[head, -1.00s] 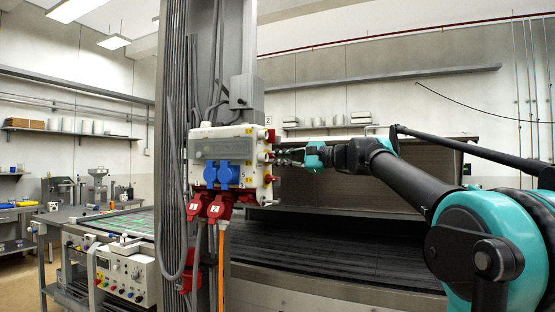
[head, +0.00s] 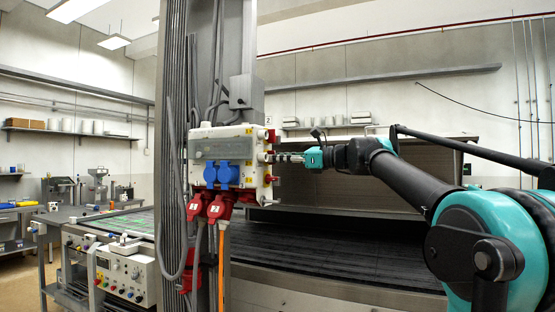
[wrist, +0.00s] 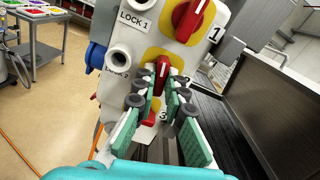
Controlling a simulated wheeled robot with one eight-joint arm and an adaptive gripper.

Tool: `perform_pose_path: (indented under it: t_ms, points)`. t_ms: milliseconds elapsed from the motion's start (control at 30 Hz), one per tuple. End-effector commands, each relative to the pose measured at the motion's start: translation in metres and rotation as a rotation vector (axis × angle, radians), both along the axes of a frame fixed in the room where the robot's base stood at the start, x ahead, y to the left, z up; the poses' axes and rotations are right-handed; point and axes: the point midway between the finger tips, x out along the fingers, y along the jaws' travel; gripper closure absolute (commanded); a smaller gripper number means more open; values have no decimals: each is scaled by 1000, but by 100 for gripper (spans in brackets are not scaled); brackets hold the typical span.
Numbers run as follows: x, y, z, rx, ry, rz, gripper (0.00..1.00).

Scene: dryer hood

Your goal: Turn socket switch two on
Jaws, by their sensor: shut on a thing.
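The socket box (head: 222,150), pale grey with two blue sockets and red plugs below, hangs on the column. In the wrist view its side face carries red rotary switches on yellow plates. Switch one (wrist: 190,18), beside label "1", is at the top with its handle slanted. Switch two (wrist: 162,72) is below it, its red handle between my fingertips. Another red switch (wrist: 149,116) is lower, near label "3", partly hidden by my fingers. My gripper (wrist: 158,93) is shut on switch two's handle; it also shows in the head view (head: 279,158), at the box's right side.
White round lock fittings (wrist: 120,60) stick out beside the switches. Cables (head: 172,140) run down the column left of the box. A dark conveyor bed (head: 330,255) lies below and behind. A bench with a control unit (head: 128,272) stands at left.

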Motion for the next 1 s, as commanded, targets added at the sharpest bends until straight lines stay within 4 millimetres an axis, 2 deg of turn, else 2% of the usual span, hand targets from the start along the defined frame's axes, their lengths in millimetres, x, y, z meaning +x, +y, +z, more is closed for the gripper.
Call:
perform_pose_path:
  t_ms: [400, 1000]
  points:
    - [0, 0, -1, 66, 192, 0, 100]
    - [0, 0, -1, 78, 224, 0, 100]
